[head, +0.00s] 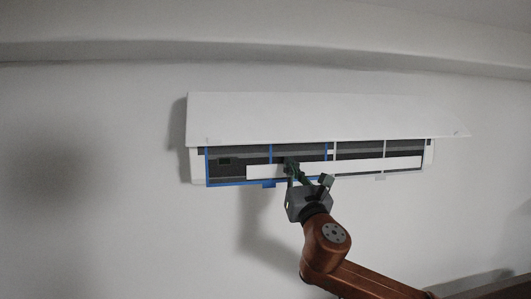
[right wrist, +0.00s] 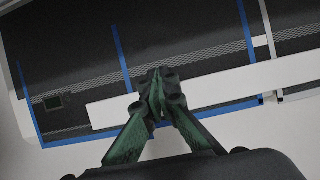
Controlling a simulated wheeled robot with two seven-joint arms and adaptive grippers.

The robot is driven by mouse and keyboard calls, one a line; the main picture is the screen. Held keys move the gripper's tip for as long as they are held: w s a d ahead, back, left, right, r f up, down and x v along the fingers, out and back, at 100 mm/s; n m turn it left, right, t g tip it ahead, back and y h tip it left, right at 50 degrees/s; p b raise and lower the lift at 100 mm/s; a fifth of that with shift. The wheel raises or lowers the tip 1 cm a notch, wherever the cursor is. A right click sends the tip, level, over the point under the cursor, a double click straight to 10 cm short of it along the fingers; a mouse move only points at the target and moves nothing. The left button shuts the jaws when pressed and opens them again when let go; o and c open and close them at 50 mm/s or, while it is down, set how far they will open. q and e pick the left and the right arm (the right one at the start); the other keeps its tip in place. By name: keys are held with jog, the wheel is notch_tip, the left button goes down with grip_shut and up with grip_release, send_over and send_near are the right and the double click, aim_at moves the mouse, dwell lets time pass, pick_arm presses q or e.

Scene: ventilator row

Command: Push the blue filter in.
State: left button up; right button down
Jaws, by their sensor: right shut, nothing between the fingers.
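The blue filter (head: 236,184) is a dark mesh panel with a blue frame, in the left half of the white wall unit (head: 196,165). Its blue lower edge also shows in the right wrist view (right wrist: 75,138), with a blue upright rib to its upper right. My right gripper (head: 291,166) is in front of the filter's right part. In the right wrist view its green fingers (right wrist: 158,88) are shut with nothing between them, and their tips overlap the filter. I cannot tell whether they touch it. The fingers hide a small part of the filter. My left gripper is out of view.
The unit's white front flap (head: 320,117) is raised above the filters. A second filter with a light frame (head: 378,152) fills the right half. A white bar (head: 400,164) runs across both filters. The wall below on the left is clear.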

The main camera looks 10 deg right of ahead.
aim_at(291, 145)
jog(key=shift+w, duration=0.45)
jog(key=shift+r+p, duration=2.85)
jog(key=shift+r, duration=0.1)
jog(key=shift+s+f, duration=0.1)
jog(key=shift+s, duration=0.15)
dwell(0.4)
jog(key=shift+s, duration=0.1)
jog(key=shift+s, duration=0.25)
jog(key=shift+w+f, duration=0.15)
jog(key=shift+f, duration=0.05)
jog(key=shift+f+b, duration=1.9)
jog(key=shift+f, duration=0.8)
jog(key=shift+w, duration=0.45)
